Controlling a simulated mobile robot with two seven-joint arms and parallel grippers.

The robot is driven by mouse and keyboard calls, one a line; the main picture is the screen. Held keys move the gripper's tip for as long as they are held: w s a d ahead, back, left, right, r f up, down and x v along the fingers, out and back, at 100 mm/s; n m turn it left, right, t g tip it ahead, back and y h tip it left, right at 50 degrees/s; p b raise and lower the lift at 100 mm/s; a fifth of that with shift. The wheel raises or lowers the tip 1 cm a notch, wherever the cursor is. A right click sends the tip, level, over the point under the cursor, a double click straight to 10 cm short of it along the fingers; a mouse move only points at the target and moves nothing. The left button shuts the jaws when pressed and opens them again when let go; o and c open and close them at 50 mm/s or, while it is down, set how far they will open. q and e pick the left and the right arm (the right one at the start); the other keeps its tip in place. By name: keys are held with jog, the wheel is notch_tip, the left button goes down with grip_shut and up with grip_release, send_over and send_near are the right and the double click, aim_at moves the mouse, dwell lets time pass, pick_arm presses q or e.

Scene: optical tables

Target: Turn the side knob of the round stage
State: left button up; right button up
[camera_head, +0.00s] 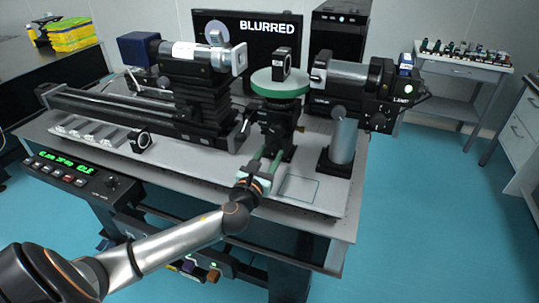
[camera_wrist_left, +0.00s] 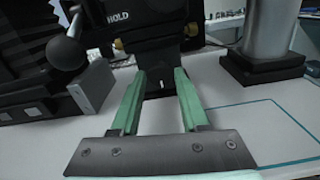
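The round stage (camera_head: 280,83) has a green disc top and stands on a dark mount (camera_head: 277,118) at the middle of the optical table. In the left wrist view its dark body (camera_wrist_left: 150,22) carries the word HOLD and small brass-coloured knobs (camera_wrist_left: 192,29). A dark ball-ended lever (camera_wrist_left: 66,53) shows at upper left there; I cannot tell which part is the side knob. My left gripper (camera_head: 266,158) is in front of the mount, its green fingers open and pointing at it. The wrist view shows nothing between the fingers (camera_wrist_left: 160,80). My right gripper is not in view.
A grey cylindrical post (camera_head: 343,140) stands right of the mount. A lens-tube assembly (camera_head: 195,57) and long rail (camera_head: 130,112) lie left. A lamp housing (camera_head: 378,85) is at right. A marked rectangle (camera_head: 299,188) on the tabletop is empty. A control panel (camera_head: 80,172) is at the front left.

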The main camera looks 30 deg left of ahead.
pick_arm(q)
jog(key=o, duration=0.3)
jog(key=shift+o, duration=0.2)
jog(key=shift+s, duration=0.1)
jog(key=v, duration=1.2)
jog(key=shift+b, duration=0.3)
jog(key=shift+s+d+r, duration=0.1)
